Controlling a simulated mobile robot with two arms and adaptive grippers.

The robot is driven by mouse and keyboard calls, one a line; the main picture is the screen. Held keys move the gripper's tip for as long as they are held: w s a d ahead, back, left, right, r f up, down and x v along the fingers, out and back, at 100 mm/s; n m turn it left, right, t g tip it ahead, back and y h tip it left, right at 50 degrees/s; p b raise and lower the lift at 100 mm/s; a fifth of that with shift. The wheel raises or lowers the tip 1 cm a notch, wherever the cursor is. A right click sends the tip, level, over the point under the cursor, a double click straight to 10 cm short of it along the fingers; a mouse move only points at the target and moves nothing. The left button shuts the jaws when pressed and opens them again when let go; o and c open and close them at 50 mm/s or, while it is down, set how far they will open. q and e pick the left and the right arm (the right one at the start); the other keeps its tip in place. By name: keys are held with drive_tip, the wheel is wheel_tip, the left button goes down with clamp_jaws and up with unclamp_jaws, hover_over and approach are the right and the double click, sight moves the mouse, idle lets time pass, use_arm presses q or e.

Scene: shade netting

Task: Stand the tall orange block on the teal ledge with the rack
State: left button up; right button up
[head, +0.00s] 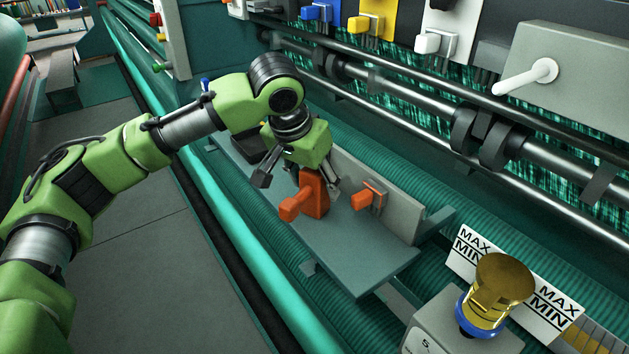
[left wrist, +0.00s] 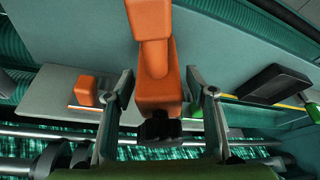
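The tall orange block (head: 314,195) has a stubby arm sticking out to the front left. It looks upright on the teal ledge (head: 350,258), in front of the grey rack panel (head: 402,215). My left gripper (head: 298,188) is over the block, with one finger on each side of it. In the left wrist view, the block (left wrist: 157,85) is between the two spread fingers, with a gap visible on each side. The block's black end (left wrist: 158,130) is close to the gripper. The right gripper is not in view.
A small orange lever (head: 368,195) is fixed on the rack panel. A dark box (left wrist: 268,85) is at the ledge's other end. A gold knob (head: 495,290) stands on a grey box at the lower right. The ledge's right part is clear. Rollers and levers line the back.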

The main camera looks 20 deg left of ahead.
use_arm(q)
drive_tip(key=shift+r, duration=0.3)
drive_tip(key=b+v, duration=0.2)
drive_tip(key=v, duration=0.9)
drive_tip(key=shift+s+r, duration=0.3)
